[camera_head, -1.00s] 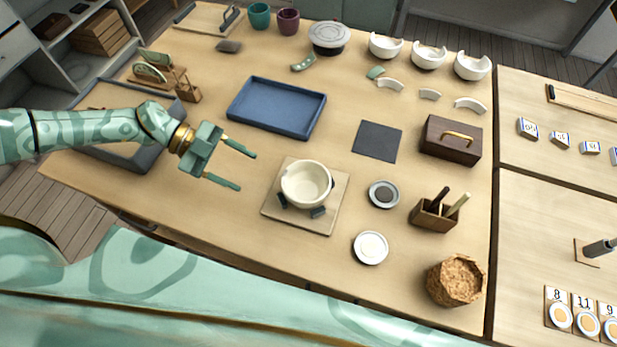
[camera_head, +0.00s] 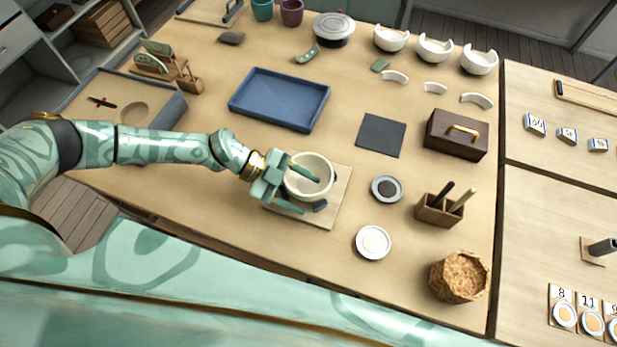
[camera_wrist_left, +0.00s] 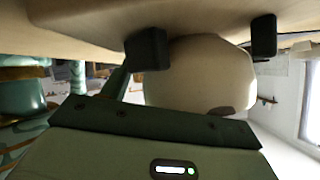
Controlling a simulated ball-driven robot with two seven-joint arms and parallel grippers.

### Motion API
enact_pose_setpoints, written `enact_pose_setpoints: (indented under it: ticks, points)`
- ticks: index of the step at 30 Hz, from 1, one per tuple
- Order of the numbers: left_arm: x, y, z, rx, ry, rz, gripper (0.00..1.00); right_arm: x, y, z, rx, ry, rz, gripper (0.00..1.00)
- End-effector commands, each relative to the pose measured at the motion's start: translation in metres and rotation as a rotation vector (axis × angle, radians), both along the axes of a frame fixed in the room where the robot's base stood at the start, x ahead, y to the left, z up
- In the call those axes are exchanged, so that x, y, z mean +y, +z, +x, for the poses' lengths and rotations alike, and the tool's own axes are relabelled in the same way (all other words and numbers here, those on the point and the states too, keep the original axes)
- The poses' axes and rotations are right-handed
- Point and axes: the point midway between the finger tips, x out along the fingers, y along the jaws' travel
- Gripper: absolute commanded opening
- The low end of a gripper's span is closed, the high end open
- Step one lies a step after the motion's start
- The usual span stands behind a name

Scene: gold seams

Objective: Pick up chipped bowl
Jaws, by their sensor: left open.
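My left gripper (camera_head: 311,195) is open at the bowl's near left side. In the head view one finger crosses over the bowl's opening and the other lies in front of its near wall. I cannot tell whether either finger touches it. My right gripper is not in view.
Three white bowls with broken rims (camera_head: 435,50) stand at the back right, with curved shards (camera_head: 395,77) before them. A blue tray (camera_head: 279,98) lies behind the board. Two small dishes (camera_head: 373,242), a tool holder (camera_head: 440,209) and a cork-like pot (camera_head: 460,277) stand to the right.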

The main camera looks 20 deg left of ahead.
Motion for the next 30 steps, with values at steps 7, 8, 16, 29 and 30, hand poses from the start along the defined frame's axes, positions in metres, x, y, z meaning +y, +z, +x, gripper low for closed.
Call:
enact_pose_setpoints:
  ticks: [7,8,16,29,30]
  points:
    - [0.000,0.000,0.000,0.000,0.000,0.000,0.37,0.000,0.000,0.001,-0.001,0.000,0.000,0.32]
    - [0.000,0.000,0.000,0.000,0.000,0.000,0.29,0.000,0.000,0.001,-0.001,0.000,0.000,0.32]
    - [0.000,0.001,0.000,0.000,0.000,-0.001,0.16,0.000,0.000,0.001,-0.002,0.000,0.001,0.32]
    - [-0.001,0.046,-0.007,-0.003,-0.003,0.000,0.16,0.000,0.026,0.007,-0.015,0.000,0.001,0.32]
    - [-0.003,0.056,-0.014,-0.002,-0.004,-0.001,0.16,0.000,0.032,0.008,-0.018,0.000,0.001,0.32]
